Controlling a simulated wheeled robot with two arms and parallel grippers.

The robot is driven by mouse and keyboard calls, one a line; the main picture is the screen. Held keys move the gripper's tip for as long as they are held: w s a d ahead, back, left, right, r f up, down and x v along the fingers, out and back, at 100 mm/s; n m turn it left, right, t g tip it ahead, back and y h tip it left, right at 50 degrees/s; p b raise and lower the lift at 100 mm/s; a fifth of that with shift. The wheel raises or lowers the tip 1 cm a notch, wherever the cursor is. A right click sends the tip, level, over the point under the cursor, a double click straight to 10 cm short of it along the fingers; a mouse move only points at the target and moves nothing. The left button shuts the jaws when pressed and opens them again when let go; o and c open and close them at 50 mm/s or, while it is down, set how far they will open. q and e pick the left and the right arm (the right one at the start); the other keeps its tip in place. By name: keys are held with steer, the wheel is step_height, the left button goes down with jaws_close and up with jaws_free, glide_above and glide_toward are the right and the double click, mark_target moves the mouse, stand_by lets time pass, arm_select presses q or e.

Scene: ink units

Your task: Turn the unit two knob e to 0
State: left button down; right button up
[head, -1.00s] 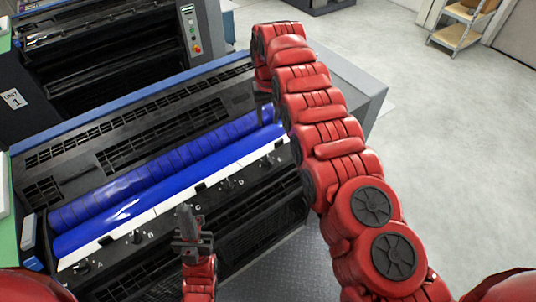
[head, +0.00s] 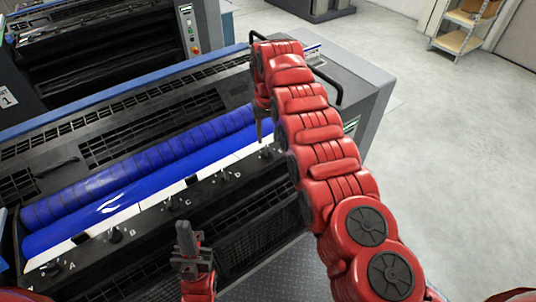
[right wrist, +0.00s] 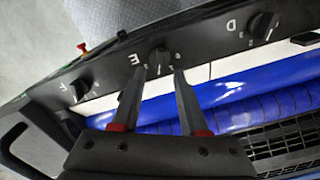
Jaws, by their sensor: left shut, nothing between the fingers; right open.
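Knob E is a small black dial on the dark front strip of the near ink unit. In the right wrist view knob E (right wrist: 159,58) sits just past the open fingertips of my right gripper (right wrist: 163,76), roughly centred between them; I cannot tell whether they touch it. In the head view knob E (head: 268,153) shows just below my right gripper (head: 262,128), whose fingers point down at the strip. The number that the knob points to is too small to read. My left gripper (head: 187,238) is shut and empty, in front of the strip below knob C.
Knob D (right wrist: 261,25) and knob F (right wrist: 80,91) flank knob E. Knobs A (head: 50,268), B (head: 115,234) and C (head: 172,203) run left along the strip. A blue roller (head: 140,183) lies behind. Another machine labelled 1 stands beyond; open floor (head: 450,150) is right.

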mark_target(268, 147)
steer(key=shift+f+p, duration=0.55)
steer(key=shift+f, duration=1.55)
jaws_close()
